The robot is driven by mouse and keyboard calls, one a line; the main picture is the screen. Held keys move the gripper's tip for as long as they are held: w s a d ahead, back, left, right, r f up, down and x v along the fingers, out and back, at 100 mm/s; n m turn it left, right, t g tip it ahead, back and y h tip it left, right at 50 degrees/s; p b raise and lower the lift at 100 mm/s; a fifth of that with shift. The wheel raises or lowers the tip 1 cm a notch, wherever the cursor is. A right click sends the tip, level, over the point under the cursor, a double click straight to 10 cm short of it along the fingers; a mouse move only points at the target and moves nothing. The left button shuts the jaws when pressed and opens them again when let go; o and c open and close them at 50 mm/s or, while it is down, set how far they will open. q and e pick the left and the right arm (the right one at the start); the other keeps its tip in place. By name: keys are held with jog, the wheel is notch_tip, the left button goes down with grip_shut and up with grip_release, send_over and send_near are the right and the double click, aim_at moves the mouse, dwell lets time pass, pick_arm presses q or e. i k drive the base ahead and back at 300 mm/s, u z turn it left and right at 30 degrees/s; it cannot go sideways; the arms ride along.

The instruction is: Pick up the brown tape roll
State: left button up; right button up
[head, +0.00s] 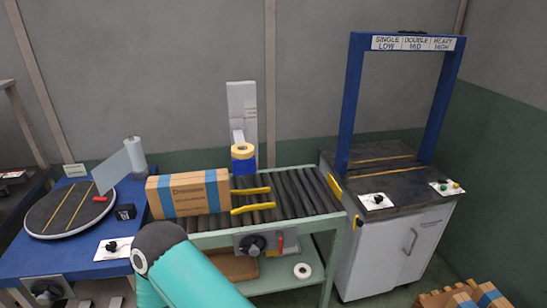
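No clearly brown tape roll shows in the head view. A yellowish-tan roll (243,151) with a dark centre sits above a blue piece (243,167) at the back edge of the roller conveyor, beside a taped box. A white roll (302,271) with a dark hole lies on the shelf below the conveyor. I cannot tell whether either is the named roll. Neither of my grippers is in view; only a teal link of my arm with a dark joint shows at the bottom, hiding part of the lower shelf.
A cardboard box (188,194) with blue tape stands on the conveyor (296,188). A turntable (70,209) is at left on a blue table. A blue arch (350,100) stands over the white cabinet (390,250) at right. Boxes (462,298) sit at bottom right.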

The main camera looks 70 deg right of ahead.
aim_at(237, 153)
jog(key=u, duration=0.55)
jog(key=k, duration=0.1)
jog(key=z, duration=1.4)
jog(key=i, duration=0.95)
jog(key=z, duration=0.55)
jog(key=k, duration=0.75)
jog(key=z, duration=0.2)
jog(key=i, duration=0.85)
jog(key=u, duration=0.05)
